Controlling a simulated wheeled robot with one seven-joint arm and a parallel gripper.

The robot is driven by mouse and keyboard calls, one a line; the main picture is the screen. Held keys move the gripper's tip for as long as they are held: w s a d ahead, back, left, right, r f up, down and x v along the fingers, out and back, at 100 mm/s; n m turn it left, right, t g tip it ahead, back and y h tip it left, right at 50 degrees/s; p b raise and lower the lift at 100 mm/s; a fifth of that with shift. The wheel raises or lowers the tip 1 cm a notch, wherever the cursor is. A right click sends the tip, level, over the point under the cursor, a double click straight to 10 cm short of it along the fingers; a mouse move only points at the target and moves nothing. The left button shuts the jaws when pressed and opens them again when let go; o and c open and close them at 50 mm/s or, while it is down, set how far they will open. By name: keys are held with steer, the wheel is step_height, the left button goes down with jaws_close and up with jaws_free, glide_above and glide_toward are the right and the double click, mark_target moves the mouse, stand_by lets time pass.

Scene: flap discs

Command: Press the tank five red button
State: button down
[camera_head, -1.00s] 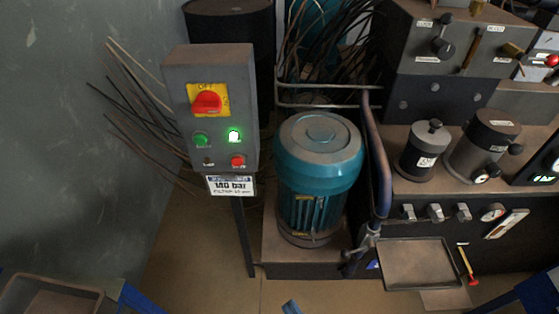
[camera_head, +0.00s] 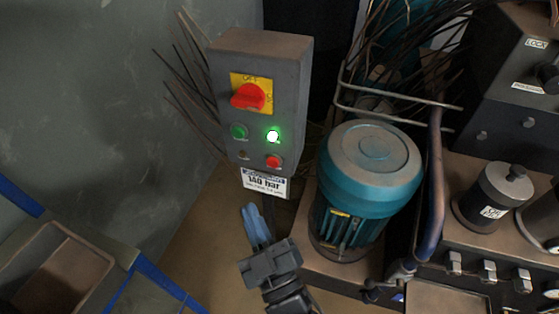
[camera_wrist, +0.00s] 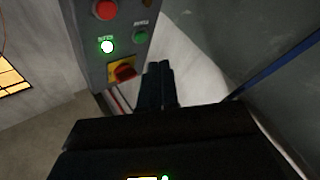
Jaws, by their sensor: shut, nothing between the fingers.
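A grey control box (camera_head: 262,60) stands on a post at the left of the teal motor. On its front are a red rotary switch (camera_head: 248,97) on a yellow plate, a green button (camera_head: 239,131), a lit white-green lamp (camera_head: 273,136) and a red button (camera_head: 274,161) at the lower right. A label below reads 140 bar. In the wrist view the box is upside down, with the red button (camera_wrist: 105,9) at the top edge. My gripper (camera_head: 258,222) is shut and empty, below the label in the head view and apart from the red button.
A teal motor (camera_head: 372,170) stands close to the right of the box. Loose dark rods (camera_head: 190,85) stick out behind the box. A brown tray (camera_head: 60,265) with blue edging is at the lower left. A bench with canisters (camera_head: 492,195) and valves is at the right.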

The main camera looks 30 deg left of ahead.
steer(key=w+a, duration=0.2)
steer(key=w, duration=0.6)
steer(key=shift+w, duration=0.25)
stand_by(2.1)
steer(key=shift+w+a, duration=0.15)
steer(key=shift+w, duration=0.25)
steer(key=shift+w, duration=0.5)
stand_by(0.9)
steer(key=shift+s, duration=0.85)
steer(key=shift+s+d, duration=0.25)
steer(key=shift+s, duration=0.6)
steer(key=shift+s+d, duration=0.2)
steer(key=shift+s, duration=0.6)
steer(key=shift+s+d, duration=0.25)
steer(key=shift+s, duration=0.6)
